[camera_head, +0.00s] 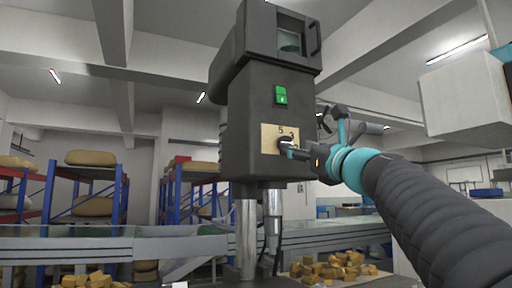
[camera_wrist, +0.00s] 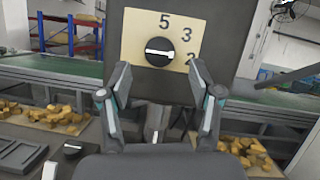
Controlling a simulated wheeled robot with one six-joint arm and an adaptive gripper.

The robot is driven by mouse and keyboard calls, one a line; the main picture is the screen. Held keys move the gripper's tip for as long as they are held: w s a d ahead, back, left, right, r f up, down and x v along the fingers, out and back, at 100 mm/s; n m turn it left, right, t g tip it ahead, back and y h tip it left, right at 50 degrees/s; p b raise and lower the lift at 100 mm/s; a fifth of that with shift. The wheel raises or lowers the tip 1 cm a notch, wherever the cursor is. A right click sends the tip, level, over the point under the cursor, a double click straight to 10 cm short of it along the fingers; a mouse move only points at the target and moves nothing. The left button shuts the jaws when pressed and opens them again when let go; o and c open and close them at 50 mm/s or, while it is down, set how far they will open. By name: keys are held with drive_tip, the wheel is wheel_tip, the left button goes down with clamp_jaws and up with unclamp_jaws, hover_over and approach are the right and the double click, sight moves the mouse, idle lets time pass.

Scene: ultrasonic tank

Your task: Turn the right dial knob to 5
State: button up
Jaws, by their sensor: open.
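A round black dial knob (camera_wrist: 159,51) with a white bar sits on a yellow number plate (camera_wrist: 205,18) on the dark machine face. Other numbers are out of view or hidden. In the head view the plate (camera_head: 268,139) shows, with the knob (camera_head: 285,143) partly covered by my gripper (camera_head: 292,152). My gripper (camera_wrist: 161,70) is open, its fingers either side of and below the knob in the wrist view. I cannot tell whether they touch it.
A green switch (camera_head: 281,95) is above the plate on the machine's dark housing (camera_head: 245,120). A smaller black knob (camera_wrist: 72,148) is low at left in the wrist view. Yellow-brown chunks (camera_wrist: 60,115) lie on both sides below. A conveyor (camera_head: 100,245) runs behind.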

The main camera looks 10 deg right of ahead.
sight(286, 139)
drive_tip(key=shift+p+x, duration=0.4)
drive_tip(key=shift+x, duration=1.65)
drive_tip(key=c, duration=1.1)
